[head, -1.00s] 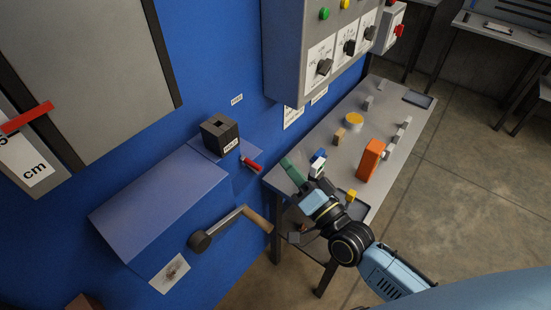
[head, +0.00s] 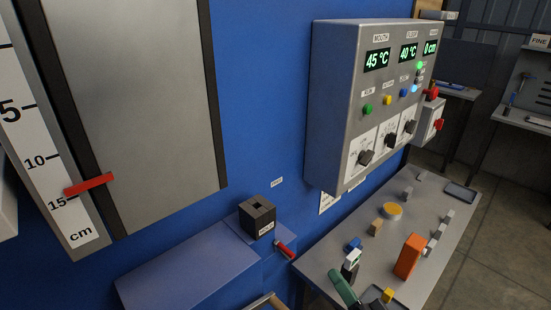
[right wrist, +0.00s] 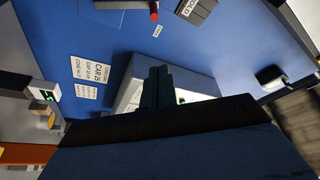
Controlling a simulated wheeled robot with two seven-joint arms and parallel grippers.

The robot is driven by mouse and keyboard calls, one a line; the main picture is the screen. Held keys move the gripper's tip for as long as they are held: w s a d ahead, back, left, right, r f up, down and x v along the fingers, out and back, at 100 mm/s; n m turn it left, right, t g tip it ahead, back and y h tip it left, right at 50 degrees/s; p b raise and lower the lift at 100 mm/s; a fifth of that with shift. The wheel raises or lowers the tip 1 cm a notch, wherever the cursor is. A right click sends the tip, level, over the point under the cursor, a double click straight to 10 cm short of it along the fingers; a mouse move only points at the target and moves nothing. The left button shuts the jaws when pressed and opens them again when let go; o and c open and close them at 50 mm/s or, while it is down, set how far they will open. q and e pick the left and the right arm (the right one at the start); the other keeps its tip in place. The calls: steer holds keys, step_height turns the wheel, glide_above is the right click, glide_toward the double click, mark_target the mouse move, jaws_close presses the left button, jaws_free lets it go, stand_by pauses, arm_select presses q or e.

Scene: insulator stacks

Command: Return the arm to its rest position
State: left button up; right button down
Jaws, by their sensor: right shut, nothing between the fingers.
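The rest of my right arm is cut off below the head view. My left gripper is in neither view.
An orange block (head: 409,257), a yellow disc (head: 392,211) and several small blocks are on the table. A grey control box (head: 335,105) overhangs the table's left side. A black slotted box (head: 257,216) and a red handle (head: 285,250) are on the blue machine at left.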

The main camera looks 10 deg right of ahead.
steer(key=s+d+f+n+g+h+b, duration=0.1)
steer(key=s+d+f+n+g+b, duration=0.15)
steer(key=f, duration=0.95)
steer(key=s+d+f+n+g+h+b, duration=0.1)
steer(key=s+f+g+h, duration=0.15)
steer(key=f, duration=1.05)
steer(key=s+d+f+n+g+h+b, duration=0.15)
steer(key=f+g, duration=0.25)
steer(key=f, duration=0.8)
steer(key=s+f+n+g+b, duration=0.2)
steer(key=s+f+g, duration=0.2)
steer(key=s+f, duration=0.7)
steer(key=s+d+f+n+g+h+b, duration=0.1)
steer(key=s+f+g, duration=0.4)
steer(key=s+f, duration=0.6)
steer(key=s+n+b, duration=0.1)
steer(key=s, duration=0.4)
steer(key=shift+s+d+f+b, duration=0.2)
steer(key=shift+s+d+b, duration=0.05)
steer(key=shift+s+b, duration=0.15)
